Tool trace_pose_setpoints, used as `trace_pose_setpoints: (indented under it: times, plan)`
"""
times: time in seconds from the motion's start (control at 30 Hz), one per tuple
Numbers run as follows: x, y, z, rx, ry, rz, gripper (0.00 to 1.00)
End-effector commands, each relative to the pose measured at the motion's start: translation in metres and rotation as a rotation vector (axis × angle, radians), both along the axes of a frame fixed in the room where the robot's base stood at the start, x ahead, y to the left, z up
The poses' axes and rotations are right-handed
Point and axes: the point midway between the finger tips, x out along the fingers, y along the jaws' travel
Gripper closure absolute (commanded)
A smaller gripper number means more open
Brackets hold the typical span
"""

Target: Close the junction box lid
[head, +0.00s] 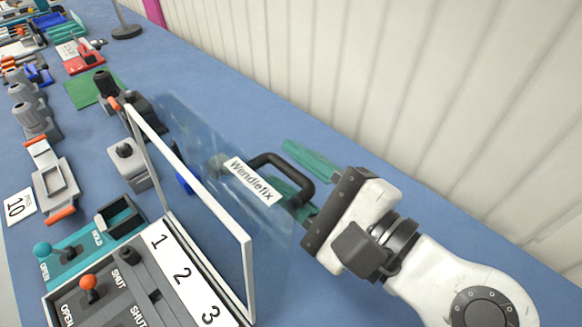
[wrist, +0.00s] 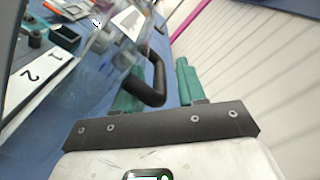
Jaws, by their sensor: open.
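The junction box (head: 196,277), grey with a white strip numbered 1, 2 and 3, sits at the lower left in the head view. Its clear lid stands open, roughly upright, with a white frame (head: 190,178) and a "Wendlefix" label (head: 252,181). A black handle (head: 290,163) sticks out from the lid's right side; it also shows in the wrist view (wrist: 157,82). My gripper (head: 285,166) is open, its teal fingers on either side of the handle in the wrist view (wrist: 156,76). I cannot tell whether either finger touches it.
A red-knobbed lever (head: 88,284) and a black one stand on the box panel. A teal-knobbed switch (head: 42,250), a grey unit with orange ends (head: 53,182) and a "10" card (head: 18,206) lie left. The pale ribbed wall (head: 400,80) runs close on the right.

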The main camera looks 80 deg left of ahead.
Motion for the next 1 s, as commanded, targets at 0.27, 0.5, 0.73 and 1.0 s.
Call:
trace_pose_setpoints:
  times: [0.27, 0.5, 0.73, 1.0]
  plan:
    - [0.022, -0.038, -0.004, 0.002, 0.0, -0.004, 0.6]
    - [0.033, -0.059, -0.002, 0.001, 0.0, -0.001, 0.6]
    - [0.033, -0.061, 0.0, 0.001, 0.0, 0.001, 0.6]
    - [0.034, -0.057, -0.002, -0.07, 0.01, 0.032, 0.6]
